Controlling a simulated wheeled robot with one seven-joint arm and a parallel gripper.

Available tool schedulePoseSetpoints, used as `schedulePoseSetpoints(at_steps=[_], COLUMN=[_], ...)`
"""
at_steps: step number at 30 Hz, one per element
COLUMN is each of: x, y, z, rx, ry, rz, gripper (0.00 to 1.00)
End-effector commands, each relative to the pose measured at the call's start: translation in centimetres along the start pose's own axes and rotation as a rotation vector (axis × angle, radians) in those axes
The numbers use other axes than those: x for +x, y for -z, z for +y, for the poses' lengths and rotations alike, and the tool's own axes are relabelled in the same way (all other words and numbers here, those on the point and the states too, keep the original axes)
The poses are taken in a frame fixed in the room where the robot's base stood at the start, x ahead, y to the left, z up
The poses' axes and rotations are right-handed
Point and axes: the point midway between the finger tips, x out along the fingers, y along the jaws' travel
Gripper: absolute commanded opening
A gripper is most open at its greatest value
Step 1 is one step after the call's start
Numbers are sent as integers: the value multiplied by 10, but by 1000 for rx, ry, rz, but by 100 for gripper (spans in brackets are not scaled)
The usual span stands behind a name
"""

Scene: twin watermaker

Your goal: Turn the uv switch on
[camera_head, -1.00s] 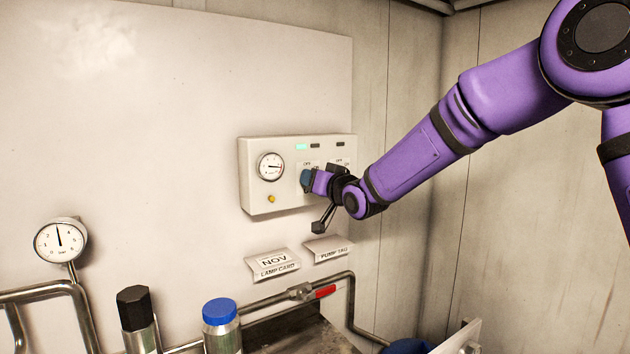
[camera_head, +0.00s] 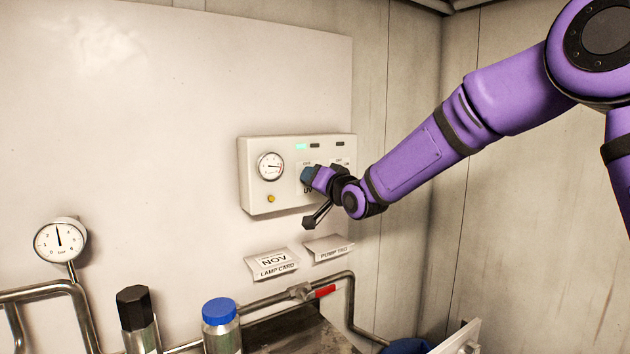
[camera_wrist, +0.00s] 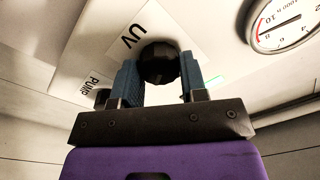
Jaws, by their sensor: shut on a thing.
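The UV switch is a dark round knob (camera_wrist: 159,64) on a plate marked "UV" (camera_wrist: 133,37) in the wrist view. My gripper (camera_wrist: 160,80) has its two blue fingers on either side of the knob, shut on it. In the head view my gripper (camera_head: 308,175) is at the front of the white control box (camera_head: 257,200) and hides the knob. Part of the "UV" label shows just below the fingers. The knob's exact pointing direction cannot be told.
A dial gauge (camera_head: 270,167) and a yellow button (camera_head: 271,199) are on the box's left. A pump plate (camera_wrist: 93,85) is beside the UV plate. Cards, pipes and bottles are below.

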Motion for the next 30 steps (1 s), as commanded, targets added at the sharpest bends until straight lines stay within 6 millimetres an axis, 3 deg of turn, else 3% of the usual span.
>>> schedulePoseSetpoints(at_steps=[1,2,5,17,30], x=[0,0,0,-8,-84], y=[0,0,0,1,0], z=[0,0,0,0,0], rx=[1,1,0,-1,-2], ry=[-1,-1,-1,0,-2], rz=[0,0,0,1,0], gripper=[16,42,65,65,65])
